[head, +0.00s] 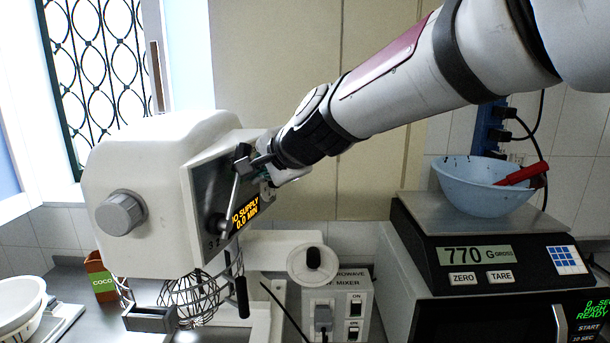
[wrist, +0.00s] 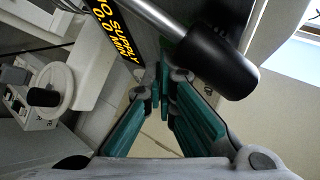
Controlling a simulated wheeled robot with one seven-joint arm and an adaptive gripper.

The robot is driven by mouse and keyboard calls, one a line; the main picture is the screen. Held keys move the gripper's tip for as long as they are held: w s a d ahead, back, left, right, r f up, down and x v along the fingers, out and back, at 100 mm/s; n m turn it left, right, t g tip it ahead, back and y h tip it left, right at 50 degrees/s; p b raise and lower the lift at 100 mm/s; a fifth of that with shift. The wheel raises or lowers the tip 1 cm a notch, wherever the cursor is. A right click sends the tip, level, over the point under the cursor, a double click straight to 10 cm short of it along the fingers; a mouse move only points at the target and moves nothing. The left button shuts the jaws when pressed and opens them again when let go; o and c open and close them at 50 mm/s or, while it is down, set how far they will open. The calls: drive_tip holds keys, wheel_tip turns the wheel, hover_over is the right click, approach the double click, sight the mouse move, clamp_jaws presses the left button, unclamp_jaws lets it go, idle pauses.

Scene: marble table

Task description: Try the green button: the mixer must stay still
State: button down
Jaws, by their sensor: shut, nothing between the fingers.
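The white mixer (head: 150,190) stands at the left in the head view, with a grey round knob on its side and a wire whisk (head: 195,300) below. Its dark front panel has a lit display (head: 245,212) reading "SUPPLY 0.0 MIN", its first word partly covered; the display also shows in the wrist view (wrist: 115,28). My gripper (head: 262,168) is shut and empty, close to the panel's upper part. In the wrist view its teal fingertips (wrist: 160,92) are near the dark panel; contact cannot be told. I see no green button in either view.
A black-knobbed lever (wrist: 222,60) crosses close to my fingers. A socket box (head: 340,305) labelled for microwave and mixer holds a grey plug and switches. A scale (head: 480,250) reading 770 with a blue bowl (head: 485,185) stands on the microwave at right.

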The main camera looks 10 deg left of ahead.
drive_tip(key=shift+a, duration=0.4)
idle(0.6)
drive_tip(key=shift+s+d+b, duration=0.15)
drive_tip(key=shift+d+b, duration=0.15)
drive_tip(key=shift+d, duration=0.55)
drive_tip(key=shift+d, duration=0.1)
drive_tip(key=d+b, duration=0.1)
drive_tip(key=d, duration=0.1)
drive_tip(key=d+b, duration=0.2)
drive_tip(key=d, duration=0.1)
drive_tip(key=shift+s, duration=0.2)
idle(0.4)
